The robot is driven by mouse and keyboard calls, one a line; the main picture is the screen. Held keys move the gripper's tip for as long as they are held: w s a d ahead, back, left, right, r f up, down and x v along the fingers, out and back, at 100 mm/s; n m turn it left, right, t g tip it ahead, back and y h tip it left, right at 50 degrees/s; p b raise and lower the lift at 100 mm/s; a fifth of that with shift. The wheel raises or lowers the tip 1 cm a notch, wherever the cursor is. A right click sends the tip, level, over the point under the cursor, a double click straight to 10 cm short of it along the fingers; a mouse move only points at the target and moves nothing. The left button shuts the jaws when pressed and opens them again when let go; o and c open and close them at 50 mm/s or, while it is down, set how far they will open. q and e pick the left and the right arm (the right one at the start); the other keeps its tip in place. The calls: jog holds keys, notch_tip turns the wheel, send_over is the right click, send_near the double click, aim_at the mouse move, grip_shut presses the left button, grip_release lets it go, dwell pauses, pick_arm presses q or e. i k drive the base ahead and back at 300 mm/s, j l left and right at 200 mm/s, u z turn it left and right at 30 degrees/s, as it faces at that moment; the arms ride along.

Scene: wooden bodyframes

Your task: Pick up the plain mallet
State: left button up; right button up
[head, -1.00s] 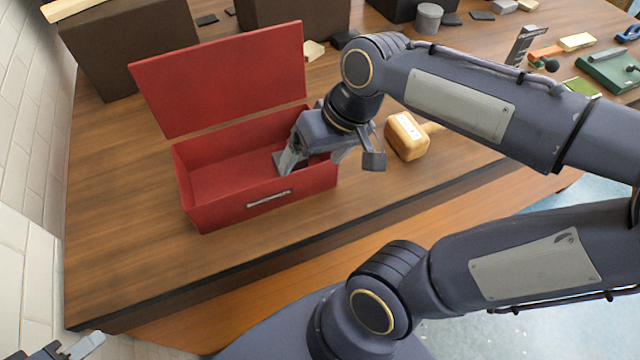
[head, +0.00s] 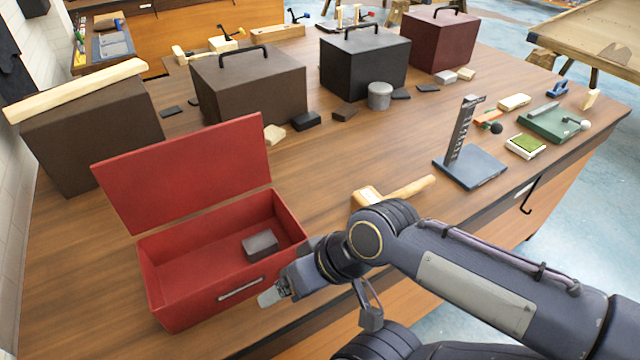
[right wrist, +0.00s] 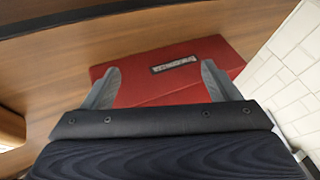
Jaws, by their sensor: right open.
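The plain mallet, with a light wooden head (head: 367,197) and a pale handle (head: 412,188), lies on the bench right of the open red box (head: 180,275). My right arm passes just in front of it and partly covers the head. My right gripper (head: 320,308) is open and empty, in front of the box's front right corner. In the right wrist view its fingers (right wrist: 158,85) are spread, with the red box (right wrist: 160,92) beyond them. A wooden thing at that view's left edge is cut off; I cannot tell what it is. My left gripper is out of view.
A dark block (head: 260,246) lies inside the red box. A stand with a dark blue base (head: 470,167) is right of the mallet handle. Closed brown (head: 250,90), black (head: 365,65) and maroon (head: 440,40) boxes stand behind. Bare bench lies behind the mallet.

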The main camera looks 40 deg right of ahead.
aim_at(365, 196)
jog(key=k+z, duration=0.1)
jog(key=z, duration=0.9)
jog(key=k+l+z, duration=0.1)
jog(key=z, duration=0.85)
jog(key=l+u, duration=0.2)
jog(key=u, duration=0.55)
jog(key=i+l+u, duration=0.25)
jog(key=l, duration=0.2)
jog(key=l+u, duration=0.25)
jog(key=l, duration=0.15)
jog(key=i+l+u, duration=0.1)
jog(key=l+u, duration=0.15)
jog(key=l, duration=1)
jog(key=i, duration=0.05)
